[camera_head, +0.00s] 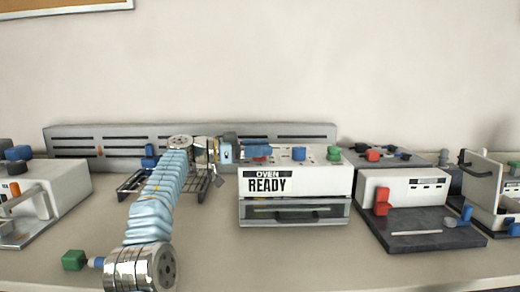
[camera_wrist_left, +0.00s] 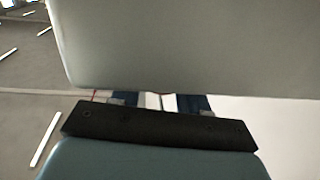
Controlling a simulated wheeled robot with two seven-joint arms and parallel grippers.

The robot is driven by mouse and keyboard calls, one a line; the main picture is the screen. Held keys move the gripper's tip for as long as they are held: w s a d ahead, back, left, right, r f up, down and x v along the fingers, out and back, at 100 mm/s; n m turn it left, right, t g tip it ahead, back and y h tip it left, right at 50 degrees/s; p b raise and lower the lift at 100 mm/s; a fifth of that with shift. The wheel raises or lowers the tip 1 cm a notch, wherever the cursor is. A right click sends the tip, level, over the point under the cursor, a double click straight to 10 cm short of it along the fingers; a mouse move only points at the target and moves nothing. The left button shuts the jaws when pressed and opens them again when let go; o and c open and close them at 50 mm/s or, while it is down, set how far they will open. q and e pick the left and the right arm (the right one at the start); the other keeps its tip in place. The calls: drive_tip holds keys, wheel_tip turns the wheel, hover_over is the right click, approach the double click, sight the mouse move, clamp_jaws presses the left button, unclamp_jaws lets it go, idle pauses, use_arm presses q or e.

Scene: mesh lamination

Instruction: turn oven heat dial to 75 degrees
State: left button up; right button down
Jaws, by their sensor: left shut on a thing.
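The white oven (camera_head: 295,182) stands in the middle of the bench, with a label reading "OVEN READY" on its front. Its top carries a red dial (camera_head: 260,158), a blue knob (camera_head: 299,153) and a green knob (camera_head: 333,153). My left gripper (camera_head: 257,151) is over the left part of the oven top, its blue fingers shut on the red dial and mostly covering it. In the left wrist view, the blue fingertips (camera_wrist_left: 162,103) show beyond a dark bar, with a thin red edge between them. The dial's pointer and any scale are not readable. My right gripper is not in view.
A press with a dark base (camera_head: 420,243) and red handle (camera_head: 382,203) stands right of the oven. A white machine (camera_head: 68,180) stands at the left, a wire rack (camera_head: 128,184) behind my left arm. A green block (camera_head: 74,260) lies near the front left.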

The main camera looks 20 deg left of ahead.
use_arm(q)
drive_tip(key=shift+a+f, duration=0.1)
idle(0.4)
drive_tip(key=o, duration=0.9)
drive_tip(key=shift+o, duration=0.2)
